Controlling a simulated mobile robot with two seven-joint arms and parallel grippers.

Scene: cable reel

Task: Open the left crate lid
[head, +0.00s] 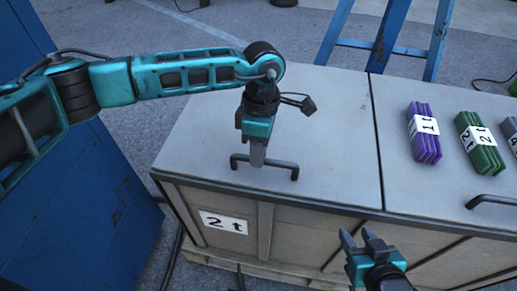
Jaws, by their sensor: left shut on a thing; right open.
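The left crate lid (315,125) is a flat grey panel and lies closed on the crate (285,229), whose front carries a "2t" label. A dark bar handle (293,172) stands near the lid's front edge. My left gripper (257,160) points down from above and is shut on the handle, left of its middle. The fingers hide the part of the handle they hold. My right gripper (364,240) is open and empty in front of the crate, low in the view and apart from it.
The right lid (453,184) beside it has its own handle (492,201) and carries purple (424,146) and green (481,155) bundles, with a grey one at the edge. A blue cabinet (82,215) stands at the left. Blue ladder legs (387,35) stand behind the crate.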

